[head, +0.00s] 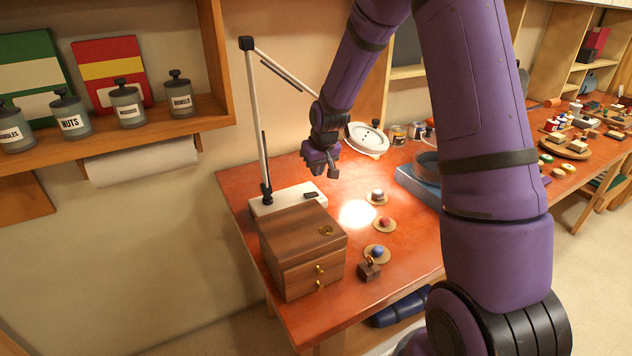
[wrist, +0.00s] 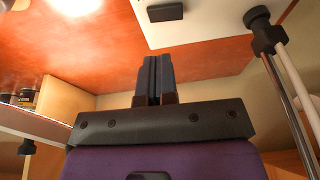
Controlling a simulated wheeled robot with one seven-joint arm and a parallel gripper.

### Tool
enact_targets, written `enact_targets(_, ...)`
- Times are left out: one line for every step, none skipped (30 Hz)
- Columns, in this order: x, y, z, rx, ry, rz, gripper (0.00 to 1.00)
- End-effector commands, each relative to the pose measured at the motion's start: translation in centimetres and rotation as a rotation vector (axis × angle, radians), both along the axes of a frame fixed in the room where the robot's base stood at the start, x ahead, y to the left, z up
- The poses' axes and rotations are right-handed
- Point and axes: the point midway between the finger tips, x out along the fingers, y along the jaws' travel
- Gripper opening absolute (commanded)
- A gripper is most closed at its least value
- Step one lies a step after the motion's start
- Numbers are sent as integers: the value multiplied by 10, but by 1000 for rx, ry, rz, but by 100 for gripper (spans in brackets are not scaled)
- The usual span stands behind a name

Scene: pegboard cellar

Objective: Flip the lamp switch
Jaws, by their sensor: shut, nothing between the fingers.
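The desk lamp has a white base (head: 285,201) on the orange-red workbench, with a thin pale arm (head: 256,120) and a round white head (head: 367,139). The dark lamp switch (head: 311,195) is a small black rocker on the right part of the base. A bright pool of light lies on the bench under the head. My gripper (head: 322,172) is shut and empty, above the bench just behind and above the switch. In the wrist view the switch (wrist: 165,12) shows beyond my closed fingertips (wrist: 155,58), apart from them. The switch's tilt is too small to tell.
A wooden drawer box (head: 300,245) stands in front of the lamp base. The lamp arm rises close left of my gripper.

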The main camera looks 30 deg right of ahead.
Motion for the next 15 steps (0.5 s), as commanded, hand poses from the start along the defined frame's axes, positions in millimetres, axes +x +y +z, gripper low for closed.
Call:
enact_targets(-3,-3,11,0,-3,-2,0)
enact_targets(-5,-4,17,0,-4,-3,0)
enact_targets(-7,-6,24,0,-3,-2,0)
enact_targets(-9,-7,29,-1,-3,-1,0)
enact_targets(-10,-8,35,-1,-4,0,0)
enact_targets(-12,-10,41,-1,-2,-1,0)
enact_targets(-13,-11,45,0,-3,-2,0)
enact_targets(-15,-11,49,0,-3,-2,0)
enact_targets(-16,-12,54,0,-2,-1,0)
enact_targets(-17,-13,57,0,-1,-1,0)
enact_targets(-18,-14,60,0,-2,-1,0)
enact_targets(-19,-15,63,0,-2,-1,0)
enact_targets(-20,-15,65,0,-1,0,0)
enact_targets(-21,-15,67,0,0,0,0)
enact_targets(-21,-16,68,0,1,0,0)
